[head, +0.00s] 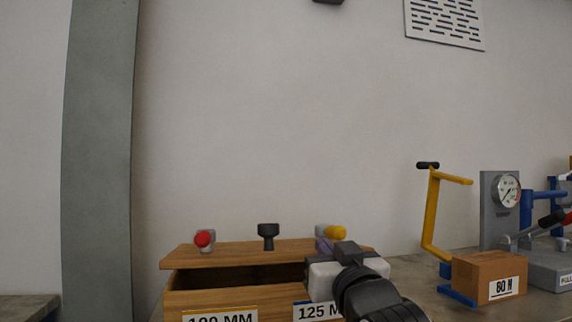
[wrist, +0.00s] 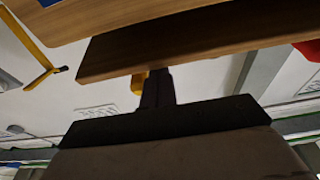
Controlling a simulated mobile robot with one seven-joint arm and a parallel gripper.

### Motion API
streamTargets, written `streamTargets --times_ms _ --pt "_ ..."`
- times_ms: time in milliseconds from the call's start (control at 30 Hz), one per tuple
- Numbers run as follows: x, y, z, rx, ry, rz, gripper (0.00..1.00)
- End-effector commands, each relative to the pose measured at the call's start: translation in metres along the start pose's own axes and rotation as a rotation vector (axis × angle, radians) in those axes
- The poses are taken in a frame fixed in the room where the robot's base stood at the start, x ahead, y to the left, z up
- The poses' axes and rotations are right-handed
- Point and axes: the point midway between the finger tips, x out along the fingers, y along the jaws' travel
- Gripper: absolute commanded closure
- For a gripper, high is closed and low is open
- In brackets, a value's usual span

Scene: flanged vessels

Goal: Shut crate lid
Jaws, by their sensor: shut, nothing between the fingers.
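The wooden crate (head: 235,299) stands at the bottom of the head view, cut off by the picture's lower edge. Its wooden lid (head: 235,254) is open, with a dark gap between its front edge and the crate's front wall. A black knob (head: 268,235) shows at the lid's middle. My gripper (head: 342,262) is at the crate's right end, in front of the lid; its fingertips are hard to make out there. In the wrist view my dark fingers (wrist: 157,85) are shut and empty, close to the lid board (wrist: 190,45); contact is unclear.
A red knob (head: 203,239) and a yellow one (head: 336,233) show near the lid's ends. To the right are a yellow lever (head: 431,215), a brown "80 N" box (head: 478,277) and a gauge stand (head: 506,192).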

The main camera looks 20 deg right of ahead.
Motion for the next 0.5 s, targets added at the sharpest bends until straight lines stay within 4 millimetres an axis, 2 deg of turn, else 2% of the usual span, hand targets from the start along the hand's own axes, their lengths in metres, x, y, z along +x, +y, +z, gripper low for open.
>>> streamTargets --times_ms 33,100,300,500 --pt "-0.004 -0.001 0.018 0.003 0.022 -0.002 1.0" --pt "-0.007 0.0 0.024 0.003 0.055 -0.001 1.0" --pt "-0.012 -0.001 0.037 0.002 0.124 -0.002 1.0" --pt "-0.014 -0.001 0.042 0.001 0.157 -0.001 1.0"
